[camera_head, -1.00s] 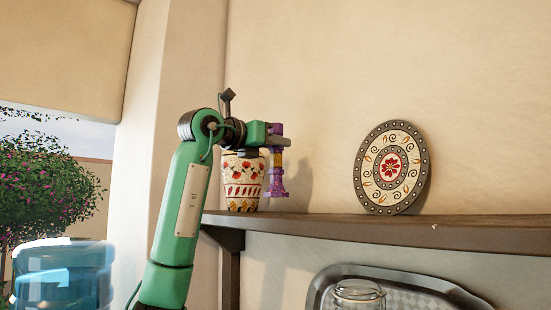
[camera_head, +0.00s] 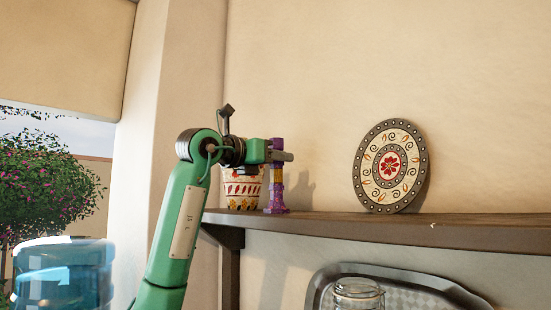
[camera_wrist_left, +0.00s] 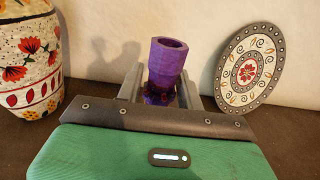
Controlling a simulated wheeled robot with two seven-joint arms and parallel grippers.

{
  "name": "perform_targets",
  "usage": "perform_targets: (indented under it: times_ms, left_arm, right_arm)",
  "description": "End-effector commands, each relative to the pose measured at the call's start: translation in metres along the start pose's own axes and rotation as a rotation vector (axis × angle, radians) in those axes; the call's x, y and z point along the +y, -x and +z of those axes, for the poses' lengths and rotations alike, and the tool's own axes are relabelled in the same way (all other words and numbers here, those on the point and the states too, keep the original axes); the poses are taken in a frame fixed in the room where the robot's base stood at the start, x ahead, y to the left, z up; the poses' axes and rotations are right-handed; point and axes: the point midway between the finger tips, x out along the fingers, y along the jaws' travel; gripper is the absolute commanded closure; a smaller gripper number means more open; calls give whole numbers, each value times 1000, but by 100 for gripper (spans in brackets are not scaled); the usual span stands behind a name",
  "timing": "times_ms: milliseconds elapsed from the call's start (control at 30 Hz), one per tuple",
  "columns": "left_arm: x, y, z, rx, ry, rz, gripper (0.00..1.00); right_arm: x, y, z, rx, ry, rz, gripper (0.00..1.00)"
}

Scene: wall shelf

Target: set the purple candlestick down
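The purple candlestick (camera_head: 277,188) stands upright on the wall shelf (camera_head: 400,227), just right of the patterned vase. Its base looks to be touching the shelf top. My left gripper (camera_head: 282,156) reaches in from the left and is shut around the candlestick's upper part. In the left wrist view, the candlestick's hollow purple top (camera_wrist_left: 167,62) rises between the two grey fingers (camera_wrist_left: 162,92). Its lower part is hidden there by the gripper. My right gripper is in neither view.
The patterned vase (camera_head: 240,190) stands close left of the candlestick, partly hidden by my gripper. A decorated plate (camera_head: 391,167) leans on the wall farther right, with bare shelf between. A metal tray (camera_head: 400,285) and glass jar (camera_head: 358,293) are below the shelf.

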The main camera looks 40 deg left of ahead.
Motion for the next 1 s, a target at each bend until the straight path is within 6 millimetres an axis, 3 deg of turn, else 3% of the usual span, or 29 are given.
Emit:
perform_targets:
  times_ms: [400,800,1000]
  left_arm:
    - [0,2,5,-2,0,1,56]
    - [1,83,1,-5,-1,2,56]
    - [0,111,3,-2,0,1,56]
  right_arm:
    - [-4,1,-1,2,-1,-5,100]
    - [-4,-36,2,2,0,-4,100]
    - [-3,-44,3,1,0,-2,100]
